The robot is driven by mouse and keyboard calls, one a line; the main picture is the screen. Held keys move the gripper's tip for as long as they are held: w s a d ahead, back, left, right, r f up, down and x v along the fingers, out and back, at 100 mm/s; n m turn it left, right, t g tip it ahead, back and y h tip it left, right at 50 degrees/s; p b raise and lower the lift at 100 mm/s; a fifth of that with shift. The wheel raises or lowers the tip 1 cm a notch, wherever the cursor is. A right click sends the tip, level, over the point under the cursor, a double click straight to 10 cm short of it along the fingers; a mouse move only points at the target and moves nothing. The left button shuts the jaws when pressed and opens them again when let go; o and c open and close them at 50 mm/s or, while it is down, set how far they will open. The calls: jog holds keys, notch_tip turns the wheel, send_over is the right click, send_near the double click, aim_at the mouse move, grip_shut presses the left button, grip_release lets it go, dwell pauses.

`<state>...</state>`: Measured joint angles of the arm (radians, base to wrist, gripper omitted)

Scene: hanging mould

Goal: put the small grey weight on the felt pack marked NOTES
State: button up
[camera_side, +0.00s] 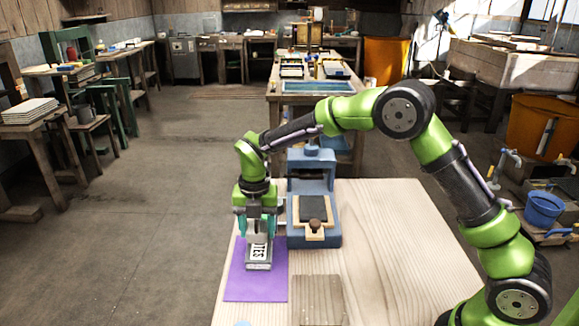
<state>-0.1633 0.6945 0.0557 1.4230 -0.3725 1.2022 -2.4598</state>
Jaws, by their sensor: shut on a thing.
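My gripper (257,232) points down over the purple mat (240,284) near the table's left edge. It is shut on a grey piece, which I take to be the small grey weight (257,228); the teal fingers hide much of it. Directly below is the pack (258,253) with a white label and dark letters, of which "TES" can be read; I take it for the NOTES pack. It lies on the mat. I cannot tell whether the weight touches the pack.
A blue press-like frame (329,215) stands just right of my gripper, holding a wooden mould with a dark pad (312,208). A flat grey-brown board (318,299) lies at the front. The pale wooden table (400,250) is clear on the right.

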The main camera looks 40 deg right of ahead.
aim_at(259, 237)
jog(key=shift+f, duration=1.45)
jog(key=shift+f, duration=0.15)
jog(key=o, duration=1.2)
